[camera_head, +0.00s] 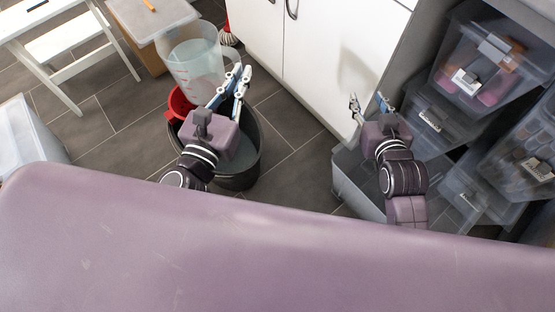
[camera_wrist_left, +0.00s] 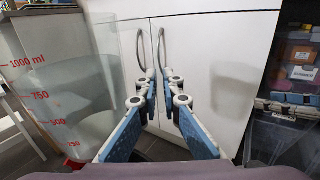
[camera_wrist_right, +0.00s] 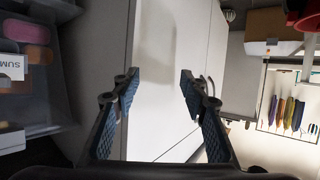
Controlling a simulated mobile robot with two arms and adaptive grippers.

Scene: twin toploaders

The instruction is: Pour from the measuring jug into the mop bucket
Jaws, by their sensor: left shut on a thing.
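The clear measuring jug (camera_head: 190,62) with red markings is held roughly upright over the far left side of the mop bucket; it also shows at the left of the left wrist view (camera_wrist_left: 68,85). My left gripper (camera_head: 240,80) is shut on the jug at its right side; the handle is hard to make out. The dark mop bucket (camera_head: 255,152) stands on the floor below, with a red part (camera_head: 179,103) at its left rim. My left arm hides much of its opening. My right gripper (camera_head: 367,100) is open and empty, well right of the bucket.
White cabinet doors (camera_head: 315,55) stand behind the grippers. Clear storage boxes (camera_head: 487,70) are stacked at the right, beside a grey open crate (camera_head: 352,182). A white step stool (camera_head: 68,45) is at the far left. The tiled floor left of the bucket is free.

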